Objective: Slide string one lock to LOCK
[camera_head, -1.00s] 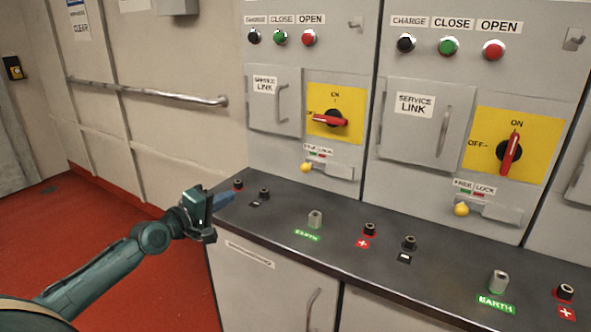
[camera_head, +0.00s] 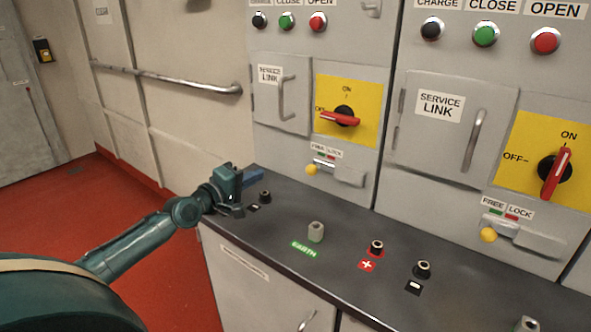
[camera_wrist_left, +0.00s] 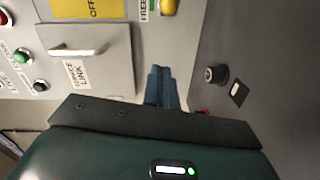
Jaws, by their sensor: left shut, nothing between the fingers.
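The left panel has a slide lock with a yellow knob (camera_head: 312,169) under a FREE/LOCK label (camera_head: 325,151). The knob sits at the left, FREE end of its slot. No string number is readable. My left gripper (camera_head: 257,175) is shut and empty, over the counter's left end, left of and below the left lock, apart from it. Its blue fingertips (camera_wrist_left: 162,74) point toward the panel. My right gripper is out of view.
The left rotary switch (camera_head: 342,117) has its red handle toward OFF; the right one (camera_head: 555,172) points toward ON. Service link doors (camera_head: 437,135) with handles stick out. The dark counter (camera_head: 275,215) carries several upright terminals, including an earth post (camera_head: 316,232).

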